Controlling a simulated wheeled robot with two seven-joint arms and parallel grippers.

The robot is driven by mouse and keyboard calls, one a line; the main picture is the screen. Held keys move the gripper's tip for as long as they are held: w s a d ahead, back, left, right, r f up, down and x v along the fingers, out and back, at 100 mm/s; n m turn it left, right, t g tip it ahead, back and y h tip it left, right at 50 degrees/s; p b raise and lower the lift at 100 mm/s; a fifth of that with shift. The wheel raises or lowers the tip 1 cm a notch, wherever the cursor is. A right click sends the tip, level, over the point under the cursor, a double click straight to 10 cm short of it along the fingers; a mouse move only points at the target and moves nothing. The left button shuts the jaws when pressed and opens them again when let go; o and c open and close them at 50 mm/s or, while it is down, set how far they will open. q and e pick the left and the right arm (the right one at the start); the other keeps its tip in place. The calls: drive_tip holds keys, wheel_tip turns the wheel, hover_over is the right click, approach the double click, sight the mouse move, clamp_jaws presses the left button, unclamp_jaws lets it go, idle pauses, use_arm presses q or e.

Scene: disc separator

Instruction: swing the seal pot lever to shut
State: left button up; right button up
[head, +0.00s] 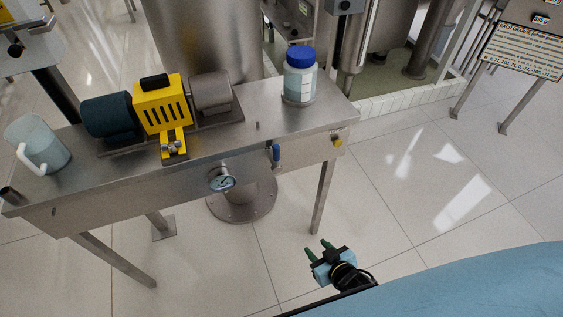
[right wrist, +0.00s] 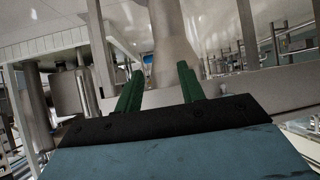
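A small blue-handled lever (head: 276,154) hangs on the front face of the steel bench, right of the round gauge, in the head view. I take it for the seal pot lever, but no label on it is readable. Its handle points roughly up and down. My right gripper (head: 318,246) is below and to the right of the lever, over the floor and apart from the bench. Its two green fingers are spread with nothing between them, as the right wrist view (right wrist: 160,72) also shows. The lever cannot be made out in the right wrist view. My left gripper is not in view.
The steel bench (head: 235,140) carries a yellow-guarded motor unit (head: 160,103), a blue-capped bottle (head: 299,78) and a clear jug (head: 38,145). A gauge (head: 221,179) and a yellow knob (head: 338,142) are on its front. A bench leg (head: 322,198) stands near my right gripper. Open floor lies right.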

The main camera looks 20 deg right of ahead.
drive_tip(key=w+a+r+t+y+b, duration=0.15)
drive_tip(key=w+r+t, duration=0.35)
drive_tip(key=r, duration=0.5)
drive_tip(key=t+b, duration=0.1)
drive_tip(key=t, duration=0.1)
approach(278, 154)
drive_tip(key=shift+n+y, duration=0.35)
drive_tip(key=shift+n, duration=0.05)
drive_tip(key=x, duration=0.4)
drive_tip(key=b+x, duration=0.1)
drive_tip(key=x, duration=0.3)
drive_tip(key=shift+w+d+f, duration=0.1)
drive_tip(key=shift+d, duration=0.1)
drive_tip(key=shift+w+a, duration=0.15)
drive_tip(key=shift+w, duration=0.55)
drive_tip(key=shift+c, duration=0.3)
clamp_jaws()
